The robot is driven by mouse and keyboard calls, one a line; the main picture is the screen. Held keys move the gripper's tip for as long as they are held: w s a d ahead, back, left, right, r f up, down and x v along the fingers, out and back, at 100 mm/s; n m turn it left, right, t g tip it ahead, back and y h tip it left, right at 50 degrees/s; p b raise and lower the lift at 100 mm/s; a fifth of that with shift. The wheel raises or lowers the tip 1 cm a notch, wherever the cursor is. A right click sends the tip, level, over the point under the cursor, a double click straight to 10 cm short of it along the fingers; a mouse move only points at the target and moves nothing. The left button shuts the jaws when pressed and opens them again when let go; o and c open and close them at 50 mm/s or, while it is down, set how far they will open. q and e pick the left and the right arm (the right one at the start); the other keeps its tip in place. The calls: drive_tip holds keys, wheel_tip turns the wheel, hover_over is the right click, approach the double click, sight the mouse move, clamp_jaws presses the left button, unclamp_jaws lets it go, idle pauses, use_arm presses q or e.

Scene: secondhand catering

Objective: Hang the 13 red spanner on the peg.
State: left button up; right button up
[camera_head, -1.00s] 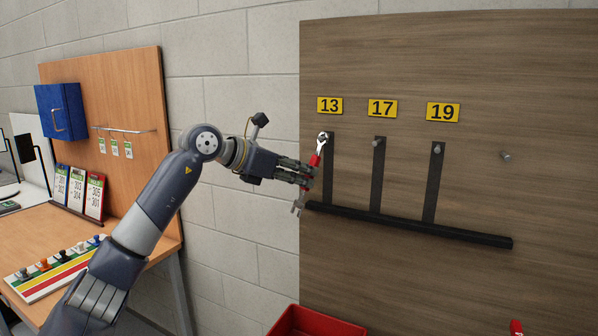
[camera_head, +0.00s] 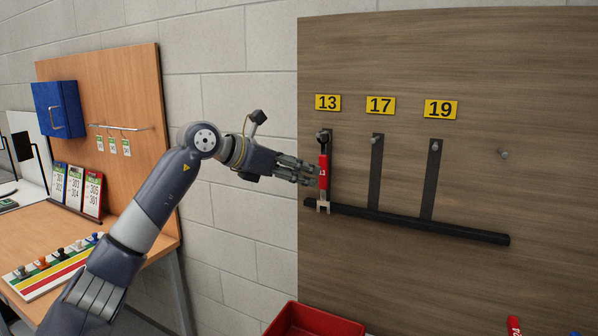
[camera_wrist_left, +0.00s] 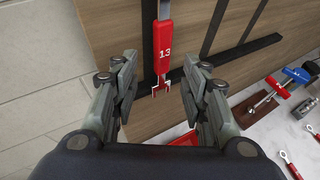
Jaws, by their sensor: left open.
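The red 13 spanner (camera_head: 324,170) hangs upright on the board below the yellow 13 label (camera_head: 328,102). Its ring end is at the peg (camera_head: 322,135) and its open jaw end points down, near the black rail. In the left wrist view the red handle (camera_wrist_left: 164,52) shows its white 13. My left gripper (camera_head: 311,174) is open just beside the spanner, and in its wrist view the fingers (camera_wrist_left: 160,76) stand apart on either side of the spanner's lower part. My right gripper is not in view.
Pegs under the 17 label (camera_head: 380,104) and 19 label (camera_head: 440,109) are empty, as is a bare peg (camera_head: 503,154) at right. A black rail (camera_head: 420,224) runs below. A red bin (camera_head: 312,322) and another red-handled tool (camera_head: 513,326) are lower down.

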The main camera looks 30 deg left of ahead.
use_arm(q)
drive_tip(key=v, duration=1.2)
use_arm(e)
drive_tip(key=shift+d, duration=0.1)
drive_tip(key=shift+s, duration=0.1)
